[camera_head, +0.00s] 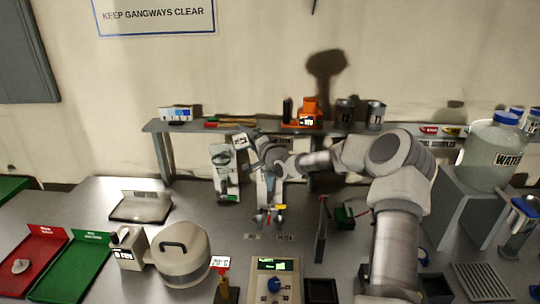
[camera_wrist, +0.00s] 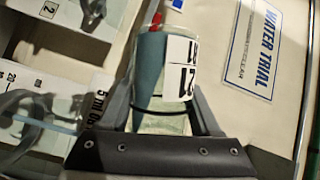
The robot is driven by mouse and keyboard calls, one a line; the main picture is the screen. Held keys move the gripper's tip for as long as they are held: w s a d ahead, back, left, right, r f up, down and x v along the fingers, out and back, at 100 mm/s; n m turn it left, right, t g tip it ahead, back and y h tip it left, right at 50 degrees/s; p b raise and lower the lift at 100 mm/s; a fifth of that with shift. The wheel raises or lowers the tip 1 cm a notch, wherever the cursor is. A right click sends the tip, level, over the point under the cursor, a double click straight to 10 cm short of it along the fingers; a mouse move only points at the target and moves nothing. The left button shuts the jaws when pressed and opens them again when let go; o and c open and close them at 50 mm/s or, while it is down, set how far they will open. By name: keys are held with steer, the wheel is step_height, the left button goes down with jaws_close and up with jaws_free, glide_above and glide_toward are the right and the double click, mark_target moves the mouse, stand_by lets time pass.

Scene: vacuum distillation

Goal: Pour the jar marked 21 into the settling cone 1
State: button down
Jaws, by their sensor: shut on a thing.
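The jar marked 21 (camera_wrist: 178,82) is clear, with a white label, and sits between the two fingers of my gripper (camera_wrist: 160,112) in the wrist view. My gripper is shut on it. A blue-grey tapering shape (camera_wrist: 150,62) shows at the jar's left side; I cannot tell whether it is inside or behind the jar. In the head view my gripper (camera_head: 248,139) is raised near the back shelf, above two upright white panels (camera_head: 224,182). I cannot make out settling cone 1 for certain in either view.
The back shelf (camera_head: 215,127) carries an orange device (camera_head: 305,112) and dark cans. A water container (camera_head: 492,150) stands at the right. A round lidded vessel (camera_head: 182,258) and red (camera_head: 28,262) and green (camera_head: 72,265) trays are at the left.

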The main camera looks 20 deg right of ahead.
steer(key=shift+d+r+m, duration=0.3)
steer(key=shift+d+m, duration=0.15)
steer(key=shift+m, duration=0.05)
stand_by(0.8)
steer(key=shift+s+d+f+m+t+b, duration=0.15)
steer(key=shift+f+m+t+b, duration=0.25)
steer(key=shift+m+t+b, duration=0.55)
stand_by(0.8)
steer(key=shift+d+r+g+b, duration=0.1)
steer(key=shift+g+b, duration=0.25)
steer(key=shift+b, duration=0.05)
steer(key=shift+r, duration=0.1)
